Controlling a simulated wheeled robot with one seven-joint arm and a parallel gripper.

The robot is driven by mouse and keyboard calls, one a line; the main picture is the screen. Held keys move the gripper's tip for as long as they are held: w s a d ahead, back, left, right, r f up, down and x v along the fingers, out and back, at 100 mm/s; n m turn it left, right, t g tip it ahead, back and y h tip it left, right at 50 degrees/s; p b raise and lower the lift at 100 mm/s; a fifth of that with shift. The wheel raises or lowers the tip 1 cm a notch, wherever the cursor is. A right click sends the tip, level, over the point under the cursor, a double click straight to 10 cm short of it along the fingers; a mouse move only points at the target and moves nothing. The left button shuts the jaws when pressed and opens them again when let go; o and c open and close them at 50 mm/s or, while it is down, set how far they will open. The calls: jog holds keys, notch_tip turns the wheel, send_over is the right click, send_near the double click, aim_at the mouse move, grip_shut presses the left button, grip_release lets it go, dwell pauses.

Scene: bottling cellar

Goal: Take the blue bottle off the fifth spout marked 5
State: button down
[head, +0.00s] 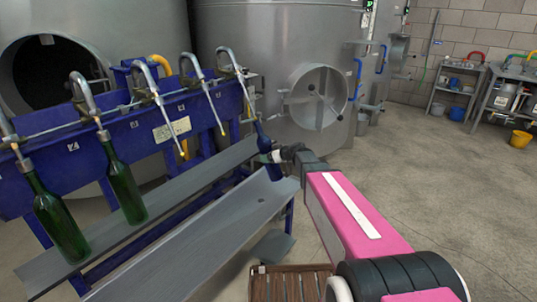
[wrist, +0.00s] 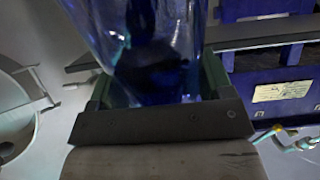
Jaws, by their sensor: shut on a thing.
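The blue bottle (head: 263,138) is at the right end of the filling rack, under the fifth spout (head: 236,72). Its top is close to the spout's tip; I cannot tell whether the tip is inside the neck. My gripper (head: 274,157) is shut on the bottle from the right. In the wrist view the clear blue bottle (wrist: 150,40) fills the upper middle, between the fingers of my gripper (wrist: 155,88).
A grey shelf (head: 150,212) and sloped trough (head: 200,245) run below the blue rack (head: 110,135). A steel tank (head: 270,60) stands behind. A wooden crate (head: 290,284) is on the floor; open floor lies right.

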jog(key=shift+s+d+f, duration=0.15)
jog(key=shift+d+f, duration=0.05)
jog(key=shift+f, duration=0.25)
jog(key=shift+s+d+f, duration=0.15)
jog(key=shift+d+f, duration=0.05)
jog(key=shift+f, duration=0.25)
jog(key=shift+f+v, duration=0.15)
jog(key=shift+v, duration=1)
jog(key=shift+f+v, duration=0.2)
jog(key=shift+v, duration=1)
jog(key=shift+f+v, duration=0.15)
jog(key=shift+v, duration=1)
jog(key=shift+s+d, duration=0.15)
jog(key=shift+d, duration=0.05)
